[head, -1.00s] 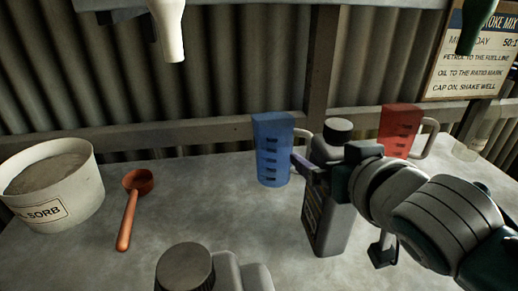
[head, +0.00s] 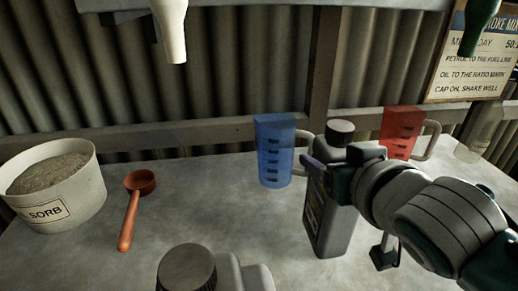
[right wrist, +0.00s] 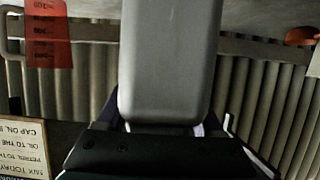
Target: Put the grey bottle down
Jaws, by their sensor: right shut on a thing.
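The grey bottle (head: 335,225) with a dark ribbed cap stands upright on the bench, right of the blue jug. I cannot tell whether its base bears fully on the bench. My right gripper (head: 325,172) reaches in from the right and is shut on the bottle's upper body, below the cap. In the right wrist view the grey bottle (right wrist: 165,65) fills the middle between the fingers (right wrist: 165,122). Part of the bottle is hidden by my gripper. My left gripper is not in view.
A blue jug (head: 274,155) stands close left of the bottle, and a red jug (head: 400,130) behind right. An orange scoop (head: 132,220) and white tub (head: 60,210) are at left. A grey capped container (head: 190,270) is in front. The bench between scoop and bottle is clear.

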